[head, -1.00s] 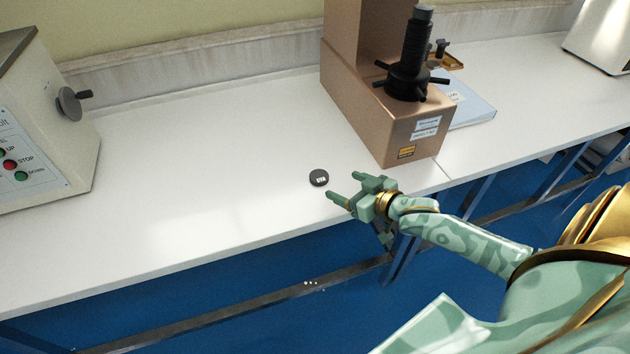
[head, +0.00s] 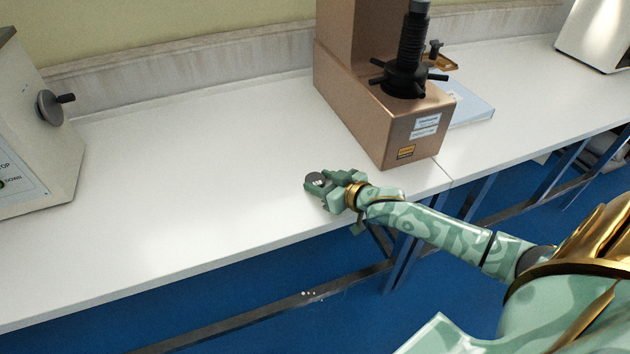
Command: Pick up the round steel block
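The round steel block (head: 316,179) is a small dark disc with a pale label on top, on the white bench near its front edge. My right gripper (head: 317,184) is at the block, with one finger on its far side and one on its near side. The block sits between the fingers. I cannot tell whether the fingers press on it or whether it is still resting on the bench. My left gripper is not in view.
A copper-brown hardness tester (head: 385,125) with a black spindle (head: 408,65) stands right of the gripper. A grey machine (head: 35,140) stands at the left. The white bench (head: 190,160) is clear left of the block.

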